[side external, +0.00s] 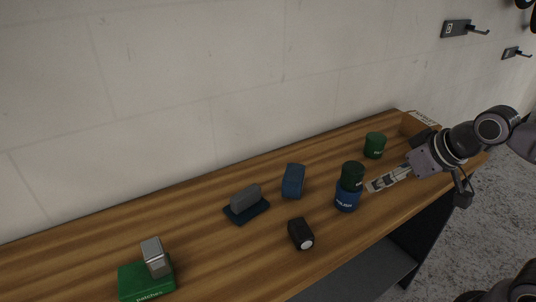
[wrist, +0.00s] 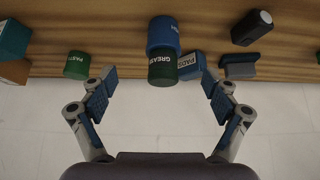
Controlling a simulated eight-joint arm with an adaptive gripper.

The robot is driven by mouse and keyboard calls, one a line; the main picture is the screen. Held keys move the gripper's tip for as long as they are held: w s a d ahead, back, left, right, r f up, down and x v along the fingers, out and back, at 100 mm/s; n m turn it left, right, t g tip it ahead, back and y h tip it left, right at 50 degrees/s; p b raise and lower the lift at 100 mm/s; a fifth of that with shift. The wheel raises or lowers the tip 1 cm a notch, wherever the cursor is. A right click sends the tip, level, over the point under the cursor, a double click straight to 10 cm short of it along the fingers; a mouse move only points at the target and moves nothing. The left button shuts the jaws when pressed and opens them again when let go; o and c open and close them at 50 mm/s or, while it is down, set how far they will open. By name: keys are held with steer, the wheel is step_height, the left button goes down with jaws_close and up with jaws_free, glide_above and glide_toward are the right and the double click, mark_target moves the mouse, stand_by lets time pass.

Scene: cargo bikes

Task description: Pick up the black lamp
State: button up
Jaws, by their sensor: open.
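The black lamp (side external: 301,233) lies on the wooden bench near its front edge, with a pale round lens at one end. It also shows in the wrist view (wrist: 252,28), at the upper right, well outside the fingers. My gripper (side external: 370,186) is open and empty, beyond the lamp to the right and beside a stack of two cans. In the wrist view the spread fingers of my gripper (wrist: 156,78) have the stacked cans between and ahead of them. The lamp is apart from the gripper and uncovered.
A dark green can (side external: 352,175) stands on a blue can (side external: 346,200) between gripper and lamp. A blue box (side external: 293,181), a grey block (side external: 245,196) on a dark blue base and a green can (side external: 375,145) stand behind. A green box (side external: 146,282) bears a silver block (side external: 155,257).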

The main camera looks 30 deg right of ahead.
step_height(320, 180, up, 4)
steer(key=n+g, duration=0.7)
steer(key=n, duration=0.8)
glide_above(301, 228)
steer(key=shift+s+a+f, duration=0.1)
steer(key=shift+f, duration=7.85)
steer(key=c, duration=1.3)
